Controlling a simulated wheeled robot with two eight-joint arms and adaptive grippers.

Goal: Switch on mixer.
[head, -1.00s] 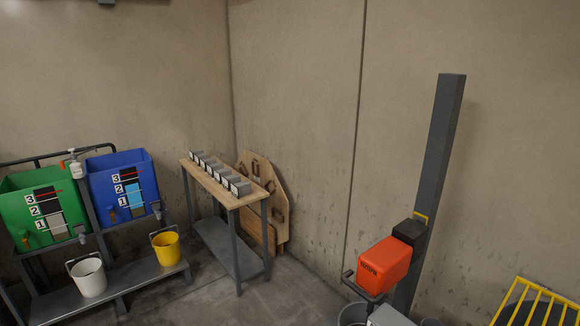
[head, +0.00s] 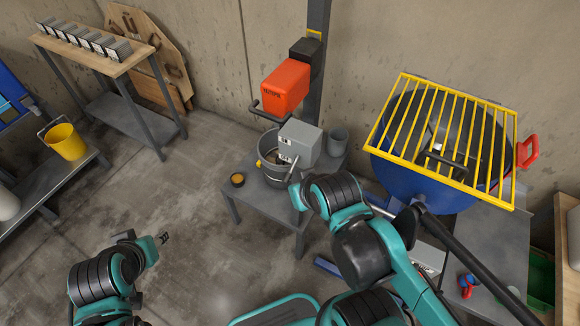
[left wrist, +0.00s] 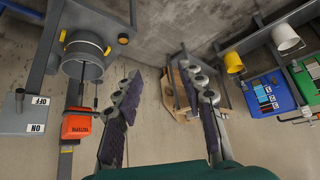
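The orange mixer head (head: 286,86) is mounted on a dark upright post over a grey bucket (head: 278,187). A grey switch box (head: 300,144) stands beside the bucket. In the left wrist view the switch box (left wrist: 28,112) shows OFF and ON labels, and the orange mixer head (left wrist: 76,124) is near it. My left gripper (head: 163,238) is over the floor, left of the mixer table and apart from it. In the left wrist view it (left wrist: 163,82) is open and empty. My right gripper (head: 297,190) is beside the bucket, just below the switch box; its fingers cannot be made out.
A blue drum (head: 420,185) with a yellow grate (head: 446,130) stands right of the mixer table (head: 264,203). A wooden-topped bench (head: 95,52) and yellow bucket (head: 65,141) are left. The floor between is clear.

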